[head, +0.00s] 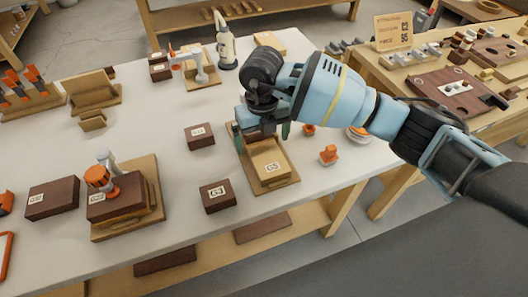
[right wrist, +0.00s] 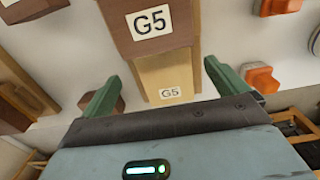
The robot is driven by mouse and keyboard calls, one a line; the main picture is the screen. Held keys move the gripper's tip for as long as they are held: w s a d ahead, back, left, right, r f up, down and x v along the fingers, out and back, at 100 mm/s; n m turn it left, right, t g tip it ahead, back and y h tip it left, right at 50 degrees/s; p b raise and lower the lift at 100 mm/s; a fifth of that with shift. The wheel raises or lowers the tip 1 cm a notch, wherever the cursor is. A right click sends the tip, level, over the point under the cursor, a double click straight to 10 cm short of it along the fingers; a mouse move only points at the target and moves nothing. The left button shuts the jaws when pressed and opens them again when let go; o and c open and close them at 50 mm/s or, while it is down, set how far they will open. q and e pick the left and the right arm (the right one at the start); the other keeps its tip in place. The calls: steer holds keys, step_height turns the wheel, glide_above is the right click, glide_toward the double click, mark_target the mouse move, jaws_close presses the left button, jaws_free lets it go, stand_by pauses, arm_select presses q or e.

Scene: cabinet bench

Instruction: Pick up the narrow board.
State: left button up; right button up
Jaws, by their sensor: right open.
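A light wooden board (head: 269,158) with a G5 label lies on a wooden base (head: 287,185) near the table's middle; I take it for the narrow board. My right gripper (head: 262,134) is over its far part, fingers pointing down, and hides that end. In the right wrist view, the light board (right wrist: 178,72) with its G5 label shows between the open green fingers of the right gripper (right wrist: 162,88), with space on both sides. A dark brown piece (right wrist: 150,42), also labelled G5, covers its upper part there. My left gripper is not in view.
Dark labelled blocks (head: 199,136) and (head: 217,196) stand left of the base. An orange piece (head: 328,155) stands to its right. A wooden fixture with an orange-topped clamp (head: 98,177) is at the near left. The table is clear between these.

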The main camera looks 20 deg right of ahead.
mark_target(264, 150)
steer(key=f, duration=0.3)
steer(key=shift+d+f, duration=0.25)
steer(key=shift+f, duration=0.55)
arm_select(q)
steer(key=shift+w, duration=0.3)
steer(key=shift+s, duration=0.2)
arm_select(e)
steer(key=shift+w, duration=0.1)
steer(key=c, duration=1.2)
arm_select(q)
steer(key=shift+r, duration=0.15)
arm_select(e)
steer(key=shift+r, duration=0.15)
